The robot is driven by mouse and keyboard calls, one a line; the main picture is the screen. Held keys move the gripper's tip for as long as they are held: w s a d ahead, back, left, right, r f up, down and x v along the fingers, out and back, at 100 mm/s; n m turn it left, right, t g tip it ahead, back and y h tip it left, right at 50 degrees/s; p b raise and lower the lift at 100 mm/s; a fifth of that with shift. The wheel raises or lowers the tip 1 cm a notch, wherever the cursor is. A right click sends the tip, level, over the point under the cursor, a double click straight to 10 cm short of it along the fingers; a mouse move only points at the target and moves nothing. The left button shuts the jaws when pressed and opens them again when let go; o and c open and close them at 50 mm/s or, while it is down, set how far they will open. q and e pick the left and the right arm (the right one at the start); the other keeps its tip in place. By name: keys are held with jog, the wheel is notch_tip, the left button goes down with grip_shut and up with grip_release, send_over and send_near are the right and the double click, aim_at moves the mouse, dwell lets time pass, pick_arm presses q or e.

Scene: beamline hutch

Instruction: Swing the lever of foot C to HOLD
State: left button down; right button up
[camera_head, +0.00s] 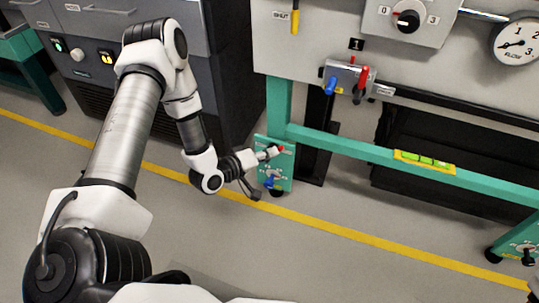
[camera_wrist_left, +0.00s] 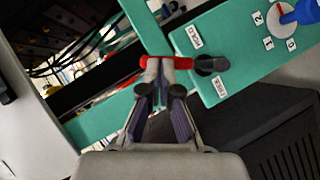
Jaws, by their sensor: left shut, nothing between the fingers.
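The foot plate (camera_head: 287,176) is a green panel low on the bench leg; its letter is not readable. In the left wrist view the green panel (camera_wrist_left: 245,62) carries a lever with a black hub (camera_wrist_left: 211,65) and a red grip (camera_wrist_left: 182,62). The lever points left, between the labels HOLD (camera_wrist_left: 195,37) and, below, what looks like FREE (camera_wrist_left: 220,86). My left gripper (camera_head: 272,153) is at the panel. In the wrist view its closed fingertips (camera_wrist_left: 161,66) are right at the red grip, partly over it; contact is unclear. My right gripper is out of view.
A blue knob (camera_head: 270,182) sits lower on the same panel; it also shows in the wrist view (camera_wrist_left: 303,12). A green crossbar (camera_head: 380,166) with a level (camera_head: 424,161) runs right. Another foot (camera_head: 515,246) stands far right. Floor in front is clear.

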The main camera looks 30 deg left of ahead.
pick_arm(q)
jog(key=shift+w+d+f+m+g+y+p, duration=0.15)
jog(key=shift+d+f+m+p, duration=0.1)
jog(key=shift+d, duration=0.2)
jog(key=shift+w+d+f+m+g+y+p, duration=0.15)
jog(key=shift+d+m, duration=0.1)
jog(key=shift+d, duration=0.2)
jog(key=shift+s+a+r, duration=0.15)
